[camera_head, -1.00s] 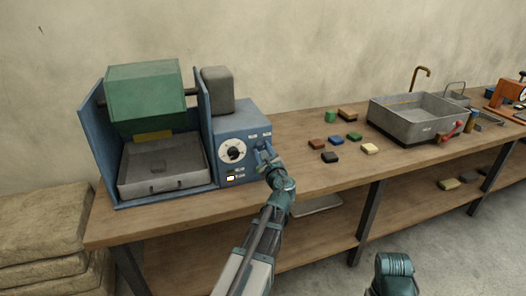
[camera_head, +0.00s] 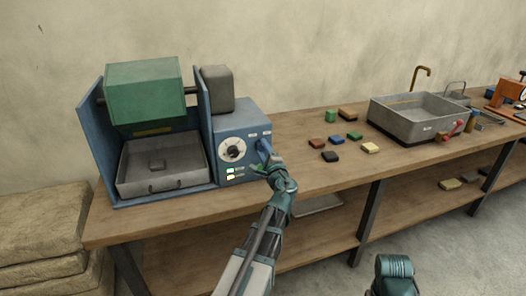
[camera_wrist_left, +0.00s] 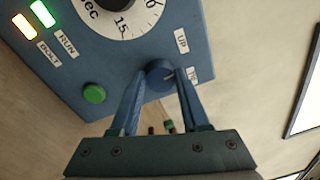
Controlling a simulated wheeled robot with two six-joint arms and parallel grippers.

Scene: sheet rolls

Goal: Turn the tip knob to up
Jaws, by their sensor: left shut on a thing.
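The tip knob (camera_wrist_left: 160,75) is a small round blue knob on the blue control panel (camera_wrist_left: 120,62). In the left wrist view it sits between the fingertips of my left gripper (camera_wrist_left: 160,80), which is shut on it. Its pale mark points right, towards the lower, partly hidden label (camera_wrist_left: 193,74), not towards the UP label (camera_wrist_left: 181,40) above. In the head view my left gripper (camera_head: 264,150) covers the knob at the panel's right side. My right gripper is not in view; part of my right arm shows at the bottom.
A dial (camera_head: 233,149) and a green button (camera_wrist_left: 94,94) are near the knob. The RUN lamp (camera_wrist_left: 43,13) glows green and the BOLT lamp (camera_wrist_left: 25,27) orange-white. A green drum (camera_head: 145,90) hangs over a grey tray (camera_head: 130,187). Coloured blocks lie to the right.

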